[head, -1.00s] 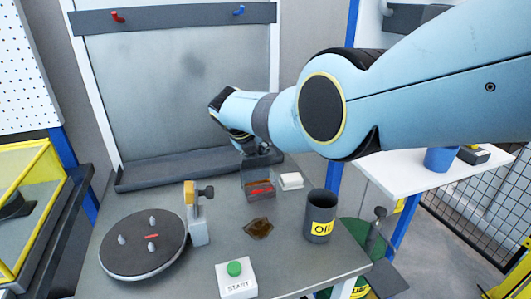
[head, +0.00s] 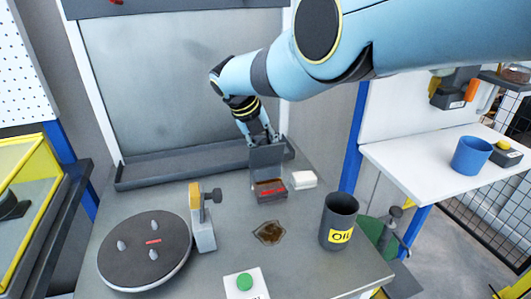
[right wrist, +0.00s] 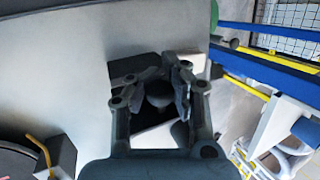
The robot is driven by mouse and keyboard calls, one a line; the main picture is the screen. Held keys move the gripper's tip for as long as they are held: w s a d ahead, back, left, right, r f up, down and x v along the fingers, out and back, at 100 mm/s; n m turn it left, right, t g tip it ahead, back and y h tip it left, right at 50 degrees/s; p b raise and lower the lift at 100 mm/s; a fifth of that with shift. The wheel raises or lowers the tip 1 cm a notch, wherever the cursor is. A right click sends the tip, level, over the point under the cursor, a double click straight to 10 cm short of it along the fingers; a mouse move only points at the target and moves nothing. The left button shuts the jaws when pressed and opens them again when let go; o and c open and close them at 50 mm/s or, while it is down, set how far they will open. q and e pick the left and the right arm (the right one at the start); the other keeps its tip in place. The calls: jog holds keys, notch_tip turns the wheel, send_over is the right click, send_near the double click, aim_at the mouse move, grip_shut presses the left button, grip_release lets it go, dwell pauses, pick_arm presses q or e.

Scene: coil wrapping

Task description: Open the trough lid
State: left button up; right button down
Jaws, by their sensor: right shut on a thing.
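The trough (head: 270,188) is a small dark box with red marking on its front, on the grey workbench. Its grey lid (head: 266,158) stands up at the trough's rear edge, so the box's inside shows. My right gripper (head: 262,136) reaches down from behind and above and is shut at the lid's upper edge. In the right wrist view its two fingers (right wrist: 160,92) close around a dark rounded piece; the trough is mostly hidden there. My left gripper is in neither view.
A white block (head: 303,180) sits right of the trough. A brown oil patch (head: 269,233), a dark OIL cup (head: 338,220), a clamp post (head: 203,225), a round plate with pegs (head: 145,250) and a green START button (head: 244,282) stand nearer.

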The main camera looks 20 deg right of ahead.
jog(key=shift+w+a+r+b, duration=0.2)
jog(key=shift+w+r+b, duration=0.35)
jog(key=shift+w+b, duration=0.15)
jog(key=c, duration=1.5)
grip_release()
jog(key=shift+s+a+r, duration=0.1)
jog(key=shift+a, duration=0.1)
jog(key=o, duration=0.4)
jog(key=shift+s, duration=0.1)
jog(key=shift+s+d+f, duration=0.1)
jog(key=shift+d+f, duration=0.1)
jog(key=shift+f, duration=0.05)
